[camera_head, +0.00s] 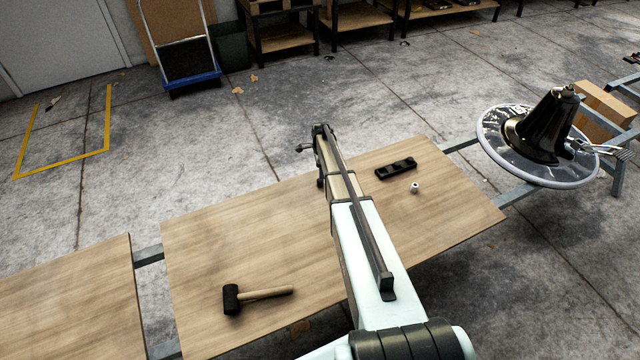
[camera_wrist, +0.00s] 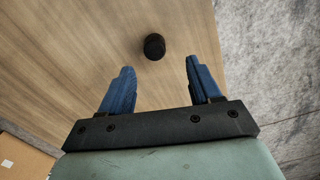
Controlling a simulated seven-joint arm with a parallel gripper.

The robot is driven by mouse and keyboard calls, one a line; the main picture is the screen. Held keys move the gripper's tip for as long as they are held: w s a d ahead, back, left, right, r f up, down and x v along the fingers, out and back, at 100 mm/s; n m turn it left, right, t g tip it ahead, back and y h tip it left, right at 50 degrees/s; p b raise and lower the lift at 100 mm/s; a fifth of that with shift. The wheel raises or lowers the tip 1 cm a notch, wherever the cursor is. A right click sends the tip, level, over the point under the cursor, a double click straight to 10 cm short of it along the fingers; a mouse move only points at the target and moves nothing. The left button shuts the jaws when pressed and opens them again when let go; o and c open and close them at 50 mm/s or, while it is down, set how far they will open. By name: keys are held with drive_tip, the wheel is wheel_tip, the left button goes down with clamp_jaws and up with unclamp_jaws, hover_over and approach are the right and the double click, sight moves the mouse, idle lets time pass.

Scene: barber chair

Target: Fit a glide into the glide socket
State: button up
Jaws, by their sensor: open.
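My gripper (camera_wrist: 158,66) is open in the wrist view, with two blue fingers spread apart and nothing between them. A small dark cylinder (camera_wrist: 154,46) stands on the wood just beyond the fingertips, roughly centred; I cannot tell whether it is a glide. In the head view my arm reaches over the wooden board and its fingers cannot be made out. A black block with several recesses (camera_head: 396,168) lies right of the arm, and a small white piece (camera_head: 415,187) lies beside it. I cannot tell which part is the glide socket.
A black-headed mallet (camera_head: 232,299) lies on the wooden board (camera_head: 205,255) at the near left. A round metal plate (camera_head: 490,128) with a black bell-shaped part (camera_head: 545,125) sits off the board's right end. The board's left half is mostly clear.

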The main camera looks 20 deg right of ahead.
sight(320, 183)
drive_tip(key=shift+s+a+f, duration=0.1)
drive_tip(key=shift+s+f, duration=0.05)
drive_tip(key=shift+f, duration=1.2)
drive_tip(key=shift+s+a+f, duration=0.1)
drive_tip(key=shift+s+f, duration=0.05)
drive_tip(key=shift+f, duration=1.2)
drive_tip(key=shift+c, duration=0.3)
drive_tip(key=c, duration=1.1)
